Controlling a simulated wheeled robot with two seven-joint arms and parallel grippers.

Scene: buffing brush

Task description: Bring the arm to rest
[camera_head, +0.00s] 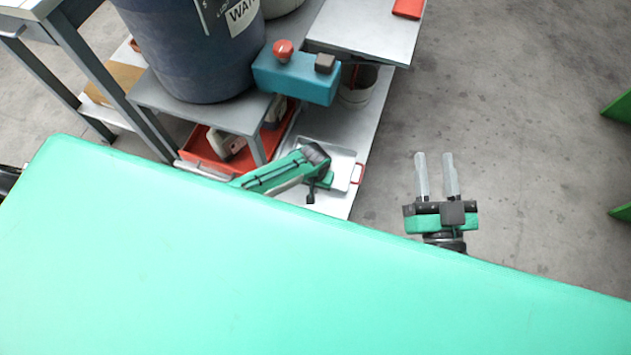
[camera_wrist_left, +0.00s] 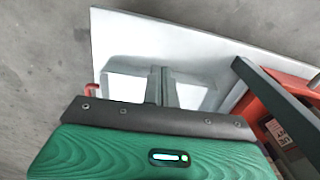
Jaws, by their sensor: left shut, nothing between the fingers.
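My left gripper (camera_wrist_left: 162,86) is shut, with its two grey fingers together and nothing between them. It hangs over a pale metal tray (camera_wrist_left: 128,84) in the left wrist view. In the head view my left arm reaches past the green surface in front of me, and the same tray (camera_head: 343,160) with red handles lies under and beside that hand. My right gripper (camera_head: 436,175) is at the right, over the bare floor. Its two pale fingers stand apart, with nothing between them. No buffing brush can be made out.
A large dark blue barrel (camera_head: 190,45) stands on a grey metal stand. Beside it is a teal box (camera_head: 297,79) with a red button. A red bin (camera_head: 208,152) holding items and a bucket (camera_head: 357,88) stand lower. Grey floor (camera_head: 530,150) at the right is open.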

